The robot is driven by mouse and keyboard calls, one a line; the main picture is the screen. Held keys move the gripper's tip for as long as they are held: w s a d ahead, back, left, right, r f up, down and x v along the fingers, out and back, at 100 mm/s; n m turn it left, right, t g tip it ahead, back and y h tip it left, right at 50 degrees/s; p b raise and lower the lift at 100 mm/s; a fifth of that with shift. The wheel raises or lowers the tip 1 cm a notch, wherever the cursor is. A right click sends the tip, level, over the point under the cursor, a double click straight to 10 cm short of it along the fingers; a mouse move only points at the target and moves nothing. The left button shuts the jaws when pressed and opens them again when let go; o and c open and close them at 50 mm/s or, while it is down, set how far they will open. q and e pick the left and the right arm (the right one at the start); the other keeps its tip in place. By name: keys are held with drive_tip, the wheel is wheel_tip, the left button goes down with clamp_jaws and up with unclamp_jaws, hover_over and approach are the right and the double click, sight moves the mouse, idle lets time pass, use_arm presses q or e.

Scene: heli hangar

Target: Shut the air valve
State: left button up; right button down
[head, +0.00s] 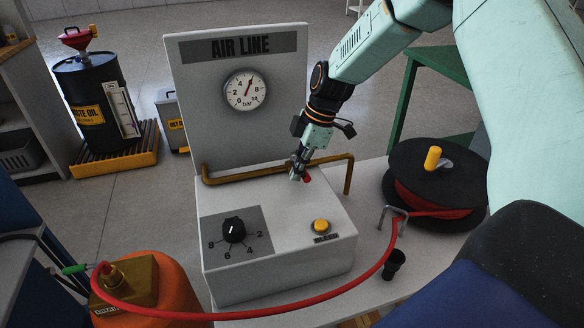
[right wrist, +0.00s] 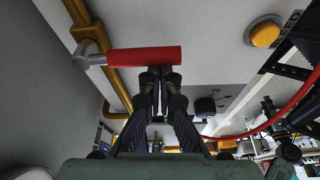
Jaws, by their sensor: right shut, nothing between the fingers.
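The air valve's red lever (right wrist: 145,56) joins a metal stem at the brass pipe (right wrist: 118,85) and sticks out across it in the right wrist view. In the head view only the lever's red end (head: 307,179) shows; my right gripper hides the rest. My right gripper (head: 297,172) is shut and empty at the lever. In the right wrist view its fingertips (right wrist: 160,77) are at the lever's side, near its free end; I cannot tell whether they touch. The brass pipe (head: 240,176) runs along the back of the white box. My left gripper is not in view.
An AIR LINE panel (head: 190,110) with a pressure gauge (head: 246,90) stands behind the box. The box (head: 290,250) carries a black knob (head: 233,230) and a yellow button (head: 320,226). A hose reel (head: 410,170) stands right; its red hose (head: 300,308) crosses the front.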

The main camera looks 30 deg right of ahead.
drive_tip(key=shift+d, duration=0.25)
idle(0.5)
drive_tip(key=v, duration=1.2)
drive_tip(key=shift+a, duration=0.2)
drive_tip(key=shift+s, duration=0.1)
